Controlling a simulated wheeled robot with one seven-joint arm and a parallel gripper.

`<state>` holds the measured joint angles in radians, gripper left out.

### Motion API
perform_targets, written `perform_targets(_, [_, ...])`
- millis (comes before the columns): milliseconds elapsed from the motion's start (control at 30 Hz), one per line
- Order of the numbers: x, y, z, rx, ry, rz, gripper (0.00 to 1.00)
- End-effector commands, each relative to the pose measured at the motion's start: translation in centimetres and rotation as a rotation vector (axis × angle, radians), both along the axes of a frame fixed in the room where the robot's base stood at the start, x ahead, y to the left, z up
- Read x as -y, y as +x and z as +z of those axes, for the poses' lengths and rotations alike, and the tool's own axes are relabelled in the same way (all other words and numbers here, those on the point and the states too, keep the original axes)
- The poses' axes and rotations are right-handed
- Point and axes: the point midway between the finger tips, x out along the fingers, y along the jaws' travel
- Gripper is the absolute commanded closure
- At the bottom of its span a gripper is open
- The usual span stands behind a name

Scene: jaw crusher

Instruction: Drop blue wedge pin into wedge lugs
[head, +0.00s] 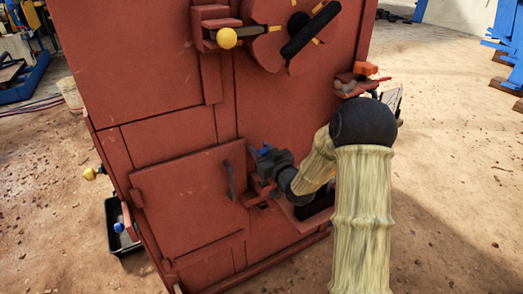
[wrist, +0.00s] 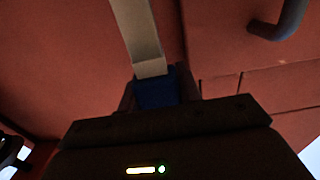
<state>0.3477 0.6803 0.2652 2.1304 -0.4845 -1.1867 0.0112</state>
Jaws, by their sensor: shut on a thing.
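My gripper (head: 266,162) is at the red machine's front, just right of the closed square door (head: 188,190). It is shut on the blue wedge pin (head: 264,151), of which only a small blue part shows in the head view. In the wrist view the pin's blue part (wrist: 155,92) sits between the dark fingers, and a pale flat bar (wrist: 138,30) runs away from it along the red face. Red lugs (head: 262,190) at the door's right edge lie by the gripper, partly hidden by it. I cannot tell whether the pin touches them.
A dark door handle (head: 229,180) stands out left of my gripper and also shows in the wrist view (wrist: 282,18). A red ledge with an opening (head: 312,212) is below my wrist. A yellow-knobbed latch (head: 227,38) and a dark-barred wheel (head: 298,35) are above.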

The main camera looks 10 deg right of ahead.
Motion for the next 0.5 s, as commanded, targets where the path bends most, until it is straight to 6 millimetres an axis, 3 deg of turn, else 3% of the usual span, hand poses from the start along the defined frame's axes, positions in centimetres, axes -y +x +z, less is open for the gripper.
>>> perform_targets(500, [0.0,0.0,-1.2,0.003,0.000,0.000,1.00])
